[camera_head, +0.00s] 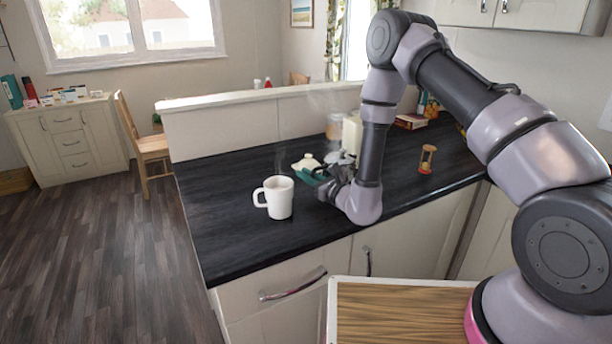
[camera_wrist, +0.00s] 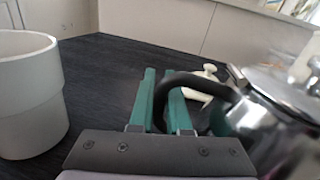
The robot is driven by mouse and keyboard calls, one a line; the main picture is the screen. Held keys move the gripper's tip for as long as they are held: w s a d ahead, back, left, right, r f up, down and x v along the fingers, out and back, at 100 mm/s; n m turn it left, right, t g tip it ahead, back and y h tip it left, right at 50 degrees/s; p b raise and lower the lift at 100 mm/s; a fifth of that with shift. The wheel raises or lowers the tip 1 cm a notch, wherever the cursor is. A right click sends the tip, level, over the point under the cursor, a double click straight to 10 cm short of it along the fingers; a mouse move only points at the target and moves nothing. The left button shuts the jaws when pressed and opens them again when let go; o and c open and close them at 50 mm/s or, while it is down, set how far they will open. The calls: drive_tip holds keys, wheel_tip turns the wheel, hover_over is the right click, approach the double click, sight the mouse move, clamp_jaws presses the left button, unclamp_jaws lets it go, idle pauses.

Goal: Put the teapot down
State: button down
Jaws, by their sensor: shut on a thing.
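The teapot (camera_wrist: 265,105) is shiny metal with a black handle (camera_wrist: 195,80) and stands at the right of the wrist view. In the head view only part of the teapot (camera_head: 338,158) shows, behind my gripper and arm. My gripper (camera_wrist: 165,85) has green fingers and is shut on the teapot's handle; in the head view it is low over the dark countertop (camera_head: 235,235). I cannot tell whether the teapot's base touches the countertop, as my gripper and arm hide it.
A steaming white mug (camera_head: 279,199) stands left of my gripper; it also shows close in the wrist view (camera_wrist: 28,95). A small white object (camera_head: 306,161) is just behind the fingers. An hourglass (camera_head: 427,159) stands to the right. The left part of the countertop is clear.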

drive_tip(key=shift+f, duration=0.15)
drive_tip(key=c, duration=0.9)
unclamp_jaws()
